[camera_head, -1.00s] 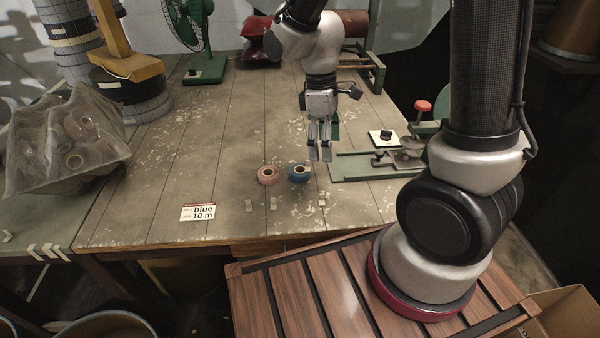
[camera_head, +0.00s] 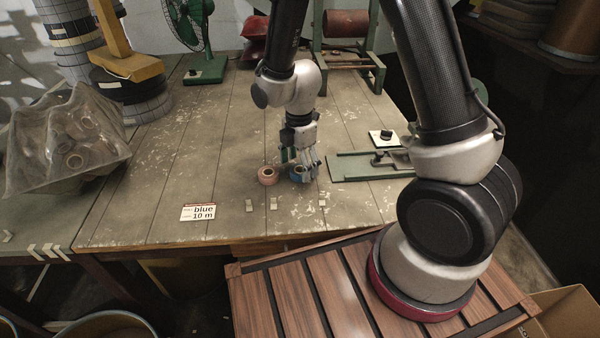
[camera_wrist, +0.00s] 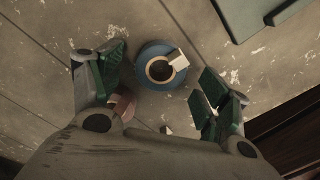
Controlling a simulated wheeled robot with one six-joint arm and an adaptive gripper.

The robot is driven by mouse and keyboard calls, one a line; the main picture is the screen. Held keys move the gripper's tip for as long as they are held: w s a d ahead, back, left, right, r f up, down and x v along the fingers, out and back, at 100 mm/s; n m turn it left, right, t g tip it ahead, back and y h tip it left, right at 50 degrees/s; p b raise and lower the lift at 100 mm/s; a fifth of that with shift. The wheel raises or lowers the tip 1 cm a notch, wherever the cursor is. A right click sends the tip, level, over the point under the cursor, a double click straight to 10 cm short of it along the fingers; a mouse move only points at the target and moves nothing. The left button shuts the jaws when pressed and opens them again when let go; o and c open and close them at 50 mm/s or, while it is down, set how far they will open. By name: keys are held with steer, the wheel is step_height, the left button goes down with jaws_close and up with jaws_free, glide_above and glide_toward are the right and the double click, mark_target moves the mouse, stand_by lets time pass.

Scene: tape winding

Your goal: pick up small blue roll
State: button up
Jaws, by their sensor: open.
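The small blue roll (camera_head: 297,174) lies flat on the wooden table, next to a pink roll (camera_head: 267,175) on its left. In the wrist view the blue roll (camera_wrist: 160,72) shows its open core and a pale tab at its right side. My gripper (camera_head: 304,172) is close over the blue roll and partly hides it in the head view. The pink roll (camera_wrist: 122,105) is partly hidden behind the left finger.
A green metal fixture (camera_head: 365,165) stands right of the rolls. A label card reading "blue 10 m" (camera_head: 198,212) lies front left. Small pale tabs (camera_head: 273,203) lie near the front edge. A bag of rolls (camera_head: 65,145) sits at left. The table's middle left is clear.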

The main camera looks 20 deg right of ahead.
steer(key=shift+f, duration=0.9)
steer(key=c, duration=1.1)
steer(key=shift+r, duration=0.1)
